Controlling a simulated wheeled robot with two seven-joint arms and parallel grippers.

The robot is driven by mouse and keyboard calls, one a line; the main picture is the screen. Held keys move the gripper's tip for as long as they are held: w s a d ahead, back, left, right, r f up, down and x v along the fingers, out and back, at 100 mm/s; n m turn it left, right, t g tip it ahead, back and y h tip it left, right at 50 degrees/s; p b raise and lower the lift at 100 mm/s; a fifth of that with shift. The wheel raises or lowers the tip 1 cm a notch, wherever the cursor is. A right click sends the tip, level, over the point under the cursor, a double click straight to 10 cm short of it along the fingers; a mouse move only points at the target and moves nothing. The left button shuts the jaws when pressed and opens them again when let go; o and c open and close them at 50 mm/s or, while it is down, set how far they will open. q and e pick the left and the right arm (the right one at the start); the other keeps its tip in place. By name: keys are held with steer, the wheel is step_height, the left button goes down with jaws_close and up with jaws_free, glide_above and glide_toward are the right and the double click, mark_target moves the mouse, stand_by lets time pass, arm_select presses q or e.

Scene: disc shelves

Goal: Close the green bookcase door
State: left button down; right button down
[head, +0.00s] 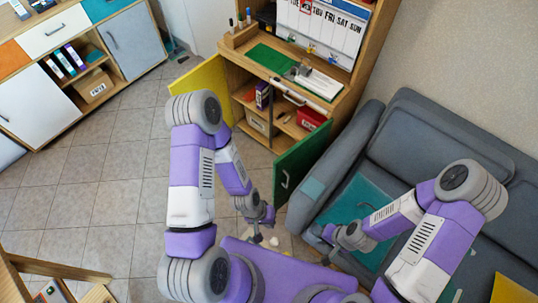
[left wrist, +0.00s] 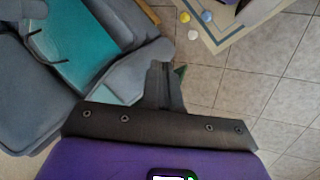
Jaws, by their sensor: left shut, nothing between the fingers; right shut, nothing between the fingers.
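The green door (head: 300,162) of the wooden bookcase (head: 343,103) stands open, swung out toward me at the right side of the lower compartment. A pale handle shows on its face. My left gripper (head: 265,217) is shut and empty, close to the door's near lower edge in the head view; I cannot tell whether they touch. In the left wrist view its fingers (left wrist: 165,82) are together, with a small green patch just beside them that may be the door. My right gripper (head: 326,236) is shut and empty in front of the sofa, right of the door.
The bookcase's yellow door (head: 205,85) also stands open on the left. Boxes sit on its inner shelves. A grey sofa (head: 440,130) with teal cushions stands close on the right. A low cabinet (head: 75,60) is at the upper left.

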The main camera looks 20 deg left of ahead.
arm_select(q)
steer(key=w+f+m+g+y+b, duration=0.1)
steer(key=w+f+m+y+b, duration=0.55)
steer(key=w, duration=0.25)
steer(key=w+d+r+m+t+y+b, duration=0.2)
steer(key=w+d+r+t+y+b, duration=0.3)
steer(key=w+d+r, duration=0.55)
steer(key=b, duration=0.2)
glide_toward(283, 164)
step_height(283, 164, down, 4)
steer(key=a, duration=0.1)
steer(key=w+a, duration=0.1)
steer(key=shift+w+a+f+t+y+b, duration=0.15)
steer(key=shift+a+f+t+y+b, duration=0.1)
steer(key=shift+t+b, duration=0.1)
steer(key=shift+w+a+r, duration=0.1)
steer(key=shift+w+a, duration=0.15)
steer(key=shift+a, duration=0.15)
